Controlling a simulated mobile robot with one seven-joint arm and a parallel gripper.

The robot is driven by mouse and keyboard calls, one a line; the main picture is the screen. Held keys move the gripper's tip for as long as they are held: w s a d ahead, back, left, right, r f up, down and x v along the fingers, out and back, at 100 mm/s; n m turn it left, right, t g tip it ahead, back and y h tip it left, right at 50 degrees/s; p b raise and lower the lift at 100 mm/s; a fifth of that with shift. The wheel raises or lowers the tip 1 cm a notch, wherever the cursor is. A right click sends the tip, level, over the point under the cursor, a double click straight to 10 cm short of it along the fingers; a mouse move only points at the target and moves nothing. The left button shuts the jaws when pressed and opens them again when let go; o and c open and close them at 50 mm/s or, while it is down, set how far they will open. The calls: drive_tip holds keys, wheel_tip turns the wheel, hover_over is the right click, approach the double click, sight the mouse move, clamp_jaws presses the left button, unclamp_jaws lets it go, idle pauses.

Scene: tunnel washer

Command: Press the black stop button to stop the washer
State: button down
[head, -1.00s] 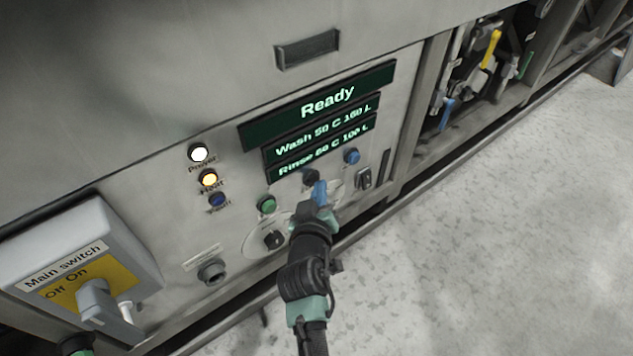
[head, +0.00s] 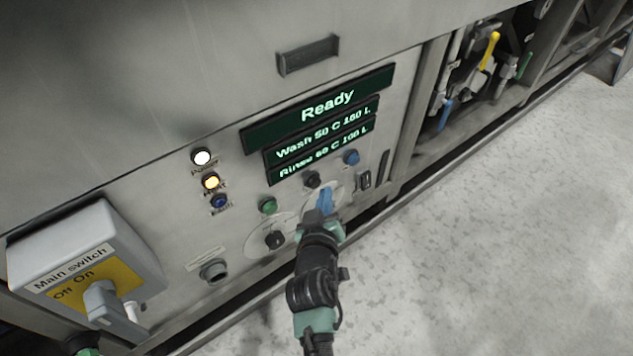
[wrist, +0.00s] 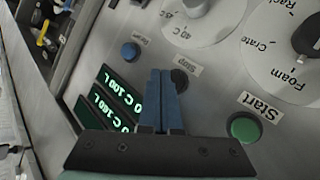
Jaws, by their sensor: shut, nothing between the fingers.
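The black stop button (head: 312,179) is on the washer's control panel, below the display and between a green and a blue button. In the wrist view the stop button (wrist: 180,80) shows beside my fingertips, partly covered by them, with its "Stop" label above. My gripper (head: 325,192) has blue fingers closed together with nothing between them. In the head view its tips are just below and right of the stop button, with a small gap in the picture. The wrist view also shows my gripper (wrist: 161,75); contact with the panel cannot be told.
The display (head: 327,104) reads "Ready". The green start button (head: 267,205) is left of the stop button, the blue button (head: 351,157) right. A dial (head: 274,240) is below. The power lamp (head: 202,156) is white. The main switch box (head: 85,262) is lower left. Floor at right is clear.

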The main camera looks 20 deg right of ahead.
drive_tip(key=s+p, duration=0.1)
drive_tip(key=s+d+p, duration=0.1)
drive_tip(key=s, duration=0.1)
drive_tip(key=s+p, duration=0.1)
drive_tip(key=shift+s+d, duration=0.3)
drive_tip(key=shift+d, duration=0.05)
idle(0.7)
